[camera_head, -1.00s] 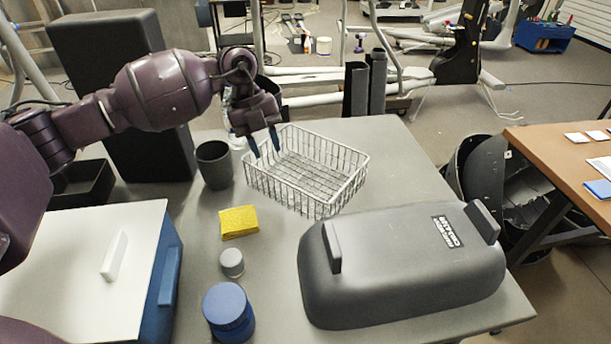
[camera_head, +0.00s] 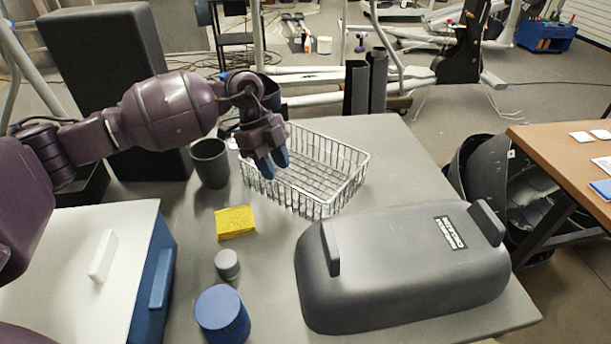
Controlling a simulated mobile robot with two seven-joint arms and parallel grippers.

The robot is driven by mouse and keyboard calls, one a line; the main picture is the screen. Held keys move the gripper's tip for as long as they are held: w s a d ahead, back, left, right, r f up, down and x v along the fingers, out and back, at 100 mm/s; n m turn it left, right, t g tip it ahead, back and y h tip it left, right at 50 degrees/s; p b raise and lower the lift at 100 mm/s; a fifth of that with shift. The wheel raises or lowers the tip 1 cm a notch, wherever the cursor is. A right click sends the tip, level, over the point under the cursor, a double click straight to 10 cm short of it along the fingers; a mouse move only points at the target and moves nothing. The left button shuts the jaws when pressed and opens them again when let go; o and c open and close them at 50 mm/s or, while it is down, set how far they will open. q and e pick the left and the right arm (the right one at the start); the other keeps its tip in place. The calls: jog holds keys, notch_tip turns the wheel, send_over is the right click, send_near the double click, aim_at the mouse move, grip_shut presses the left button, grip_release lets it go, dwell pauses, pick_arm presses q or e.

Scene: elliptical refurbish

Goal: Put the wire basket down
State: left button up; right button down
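The wire basket (camera_head: 335,194) is a silver, open-topped wire tray. It appears to rest level on the grey table (camera_head: 395,160) near its back edge, and it looks empty. My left gripper (camera_head: 274,164) points down over the basket's left side and hides part of the left rim. Its two blue fingertips sit close together; whether a rim wire is between them is not clear. My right gripper is not in view.
A dark cup (camera_head: 210,164) stands just left of the basket. A yellow sponge-like block (camera_head: 236,222), grey jar (camera_head: 227,264) and blue jar (camera_head: 222,315) stand in front. A large grey cover (camera_head: 405,265) lies close at the right front. A blue-and-white box (camera_head: 75,260) is left.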

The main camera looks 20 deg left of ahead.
pick_arm(q)
jog(key=b, duration=0.2)
send_over(282, 205)
notch_tip(282, 205, down, 5)
jog(key=shift+w+a+f, duration=0.1)
jog(key=shift+a+f, duration=0.05)
jog(key=shift+f, duration=0.15)
jog(key=shift+r, duration=0.2)
jog(key=c, duration=0.6)
grip_shut()
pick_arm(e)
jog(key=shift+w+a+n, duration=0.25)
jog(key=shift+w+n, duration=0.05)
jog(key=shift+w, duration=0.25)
